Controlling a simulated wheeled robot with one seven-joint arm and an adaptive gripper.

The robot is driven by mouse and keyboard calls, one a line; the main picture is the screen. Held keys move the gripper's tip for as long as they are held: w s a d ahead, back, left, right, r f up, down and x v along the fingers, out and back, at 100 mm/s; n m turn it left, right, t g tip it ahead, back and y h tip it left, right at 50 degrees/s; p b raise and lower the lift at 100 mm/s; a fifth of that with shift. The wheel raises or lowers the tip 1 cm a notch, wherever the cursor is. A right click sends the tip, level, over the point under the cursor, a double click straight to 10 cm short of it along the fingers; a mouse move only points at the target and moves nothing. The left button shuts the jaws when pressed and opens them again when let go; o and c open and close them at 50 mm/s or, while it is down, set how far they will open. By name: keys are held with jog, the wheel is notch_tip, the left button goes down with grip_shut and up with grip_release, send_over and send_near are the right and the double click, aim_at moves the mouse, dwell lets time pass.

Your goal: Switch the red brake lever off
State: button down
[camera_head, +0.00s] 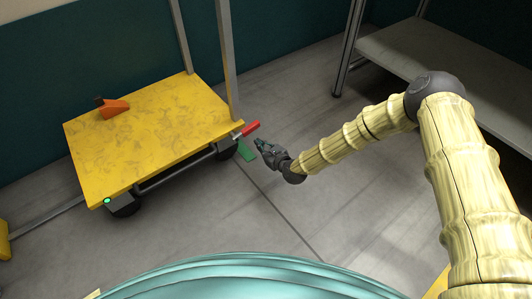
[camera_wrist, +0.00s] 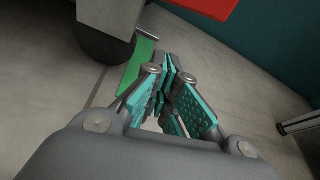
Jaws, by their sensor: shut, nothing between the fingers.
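The red brake lever (camera_head: 251,129) sticks out to the right from the right corner of the yellow cart (camera_head: 150,140). In the wrist view it shows as a red shape (camera_wrist: 207,7) at the top edge, partly cut off. My gripper (camera_head: 261,144) is just below and to the right of the lever, apart from it. In the wrist view its teal-padded fingers (camera_wrist: 167,75) come together at the tips with nothing between them. A green pedal-like piece (camera_head: 246,151) lies low beside the cart's wheel; it also shows in the wrist view (camera_wrist: 139,62).
An orange tool-like object (camera_head: 115,108) lies on the cart top. A dark wheel (camera_wrist: 103,38) stands left of my fingers. Metal posts (camera_head: 227,60) rise behind the cart, and a grey shelf (camera_head: 450,75) stands at the right. The floor around my gripper is clear.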

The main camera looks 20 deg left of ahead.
aim_at(245, 130)
jog(key=shift+w+a+r+b, duration=0.2)
jog(key=shift+a+r+b, duration=0.4)
jog(key=shift+r, duration=0.25)
jog(key=shift+w+a+r+b, duration=0.2)
jog(key=shift+a+r+b, duration=0.2)
jog(key=shift+r+b, duration=0.35)
jog(key=shift+d+r, duration=0.1)
jog(key=shift+r, duration=0.1)
